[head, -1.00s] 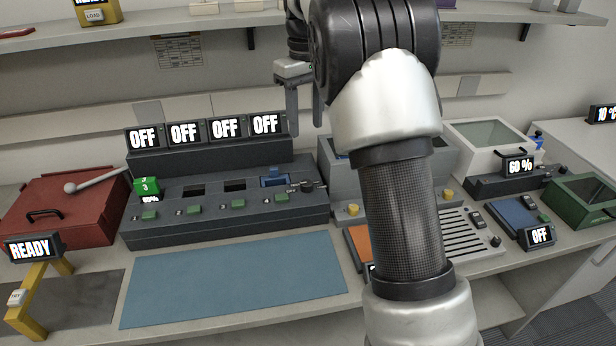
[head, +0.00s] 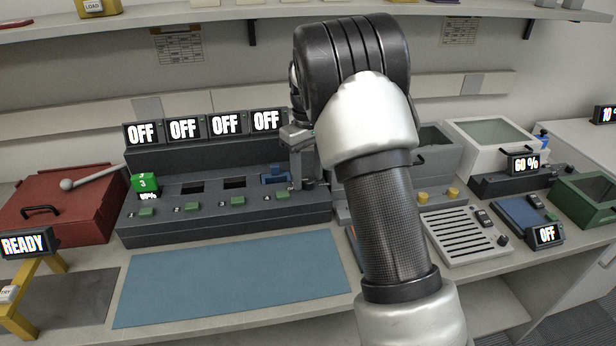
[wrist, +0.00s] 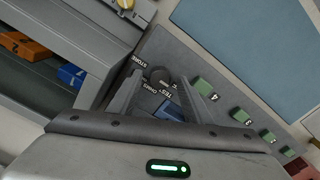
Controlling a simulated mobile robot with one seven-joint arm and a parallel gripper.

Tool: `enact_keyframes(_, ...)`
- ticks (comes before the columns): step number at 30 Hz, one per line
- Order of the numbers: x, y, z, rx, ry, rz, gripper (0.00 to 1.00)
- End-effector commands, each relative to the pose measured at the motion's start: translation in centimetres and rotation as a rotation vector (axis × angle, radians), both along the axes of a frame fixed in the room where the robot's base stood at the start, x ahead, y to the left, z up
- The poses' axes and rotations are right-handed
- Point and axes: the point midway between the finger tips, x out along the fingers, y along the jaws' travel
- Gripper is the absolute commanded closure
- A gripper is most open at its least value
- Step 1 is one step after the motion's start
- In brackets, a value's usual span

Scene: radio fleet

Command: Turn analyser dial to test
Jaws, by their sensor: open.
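The analyser (head: 225,225) is a long dark grey bench unit with several screens reading OFF along its back. Its dial is a small black knob (head: 309,184) at the right end of the top face. In the wrist view the dial (wrist: 158,77) has the labels STORE, CHARGE and TEST beside it. Its pointer setting is too small to tell. My gripper (head: 302,178) is low over that end, fingers pointing down. In the wrist view my gripper (wrist: 160,84) is open, one finger on each side of the dial; contact cannot be told.
A blue block (head: 276,174) sits in the slot just left of the dial, and a green block (head: 145,184) is at the far left. A grey open bin (head: 433,150) stands close on the right. The blue mat (head: 235,280) in front is clear.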

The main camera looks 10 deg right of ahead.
Motion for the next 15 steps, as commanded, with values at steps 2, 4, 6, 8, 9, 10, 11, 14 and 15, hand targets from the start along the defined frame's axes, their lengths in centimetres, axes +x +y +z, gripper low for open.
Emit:
enact_keyframes(2, -0.01, -0.01, -0.39, 0.000, 0.000, 0.000, 0.55)
enact_keyframes(4, 0.01, -0.01, -0.49, -0.001, 0.000, 0.000, 0.55)
enact_keyframes(6, 0.02, -0.01, -0.50, 0.000, -0.001, 0.000, 0.55)
enact_keyframes(8, 0.01, -0.01, -0.49, 0.000, -0.001, 0.000, 0.55)
enact_keyframes(9, 0.01, -0.01, -0.49, -0.001, 0.000, 0.000, 0.55)
enact_keyframes(10, 0.01, -0.01, -0.48, -0.001, 0.000, 0.000, 0.55)
enact_keyframes(11, 0.01, -0.01, -0.48, -0.001, 0.000, 0.000, 0.58)
enact_keyframes(14, 0.01, -0.01, -0.47, -0.001, 0.000, 0.000, 0.75)
enact_keyframes(15, 0.01, -0.01, -0.47, -0.001, 0.000, 0.000, 0.82)
